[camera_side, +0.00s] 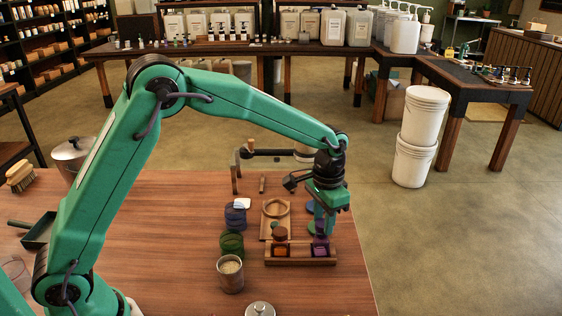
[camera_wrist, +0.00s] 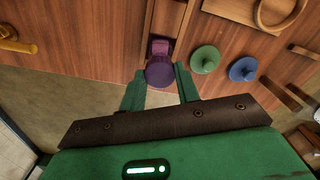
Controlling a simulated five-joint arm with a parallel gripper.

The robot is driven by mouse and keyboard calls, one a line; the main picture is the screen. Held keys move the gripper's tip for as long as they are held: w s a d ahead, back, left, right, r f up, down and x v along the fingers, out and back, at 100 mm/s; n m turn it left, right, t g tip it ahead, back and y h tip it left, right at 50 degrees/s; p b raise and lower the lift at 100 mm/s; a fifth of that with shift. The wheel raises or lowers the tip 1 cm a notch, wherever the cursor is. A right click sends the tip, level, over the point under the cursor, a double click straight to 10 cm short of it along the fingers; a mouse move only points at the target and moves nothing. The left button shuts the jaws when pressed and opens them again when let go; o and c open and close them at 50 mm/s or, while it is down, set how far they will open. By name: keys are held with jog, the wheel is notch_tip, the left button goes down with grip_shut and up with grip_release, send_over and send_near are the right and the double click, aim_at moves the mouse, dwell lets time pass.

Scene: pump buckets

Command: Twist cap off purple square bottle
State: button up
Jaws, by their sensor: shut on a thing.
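The purple square bottle (camera_side: 320,246) stands in the right part of a wooden rack (camera_side: 300,260) near the right edge of the table. Its round purple cap (camera_wrist: 160,73) shows in the wrist view, with part of the bottle body (camera_wrist: 160,47) behind it. My gripper (camera_side: 321,222) reaches down over the bottle from above. In the wrist view its two green fingers lie on either side of the cap, shut on it. The cap is mostly hidden by the fingers in the side view. I cannot tell whether the cap has turned.
An orange bottle (camera_side: 280,242) stands left in the same rack. A wooden stand with a ring (camera_side: 275,208) is behind it. Blue (camera_side: 235,214) and green (camera_side: 231,243) glass jars and a metal cup (camera_side: 230,276) stand left. Green (camera_wrist: 205,59) and blue (camera_wrist: 243,69) discs lie nearby.

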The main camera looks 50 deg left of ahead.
aim_at(322, 223)
jog(key=shift+r, duration=0.15)
jog(key=shift+r, duration=1.9)
jog(key=shift+a, duration=0.1)
jog(key=s+a+r+n, duration=0.3)
jog(key=s+a+r, duration=0.2)
jog(key=s+a, duration=0.4)
jog(key=a, duration=0.4)
jog(key=shift+a+r+n, duration=0.2)
jog(key=shift+a+n, duration=0.1)
jog(key=shift+n, duration=0.1)
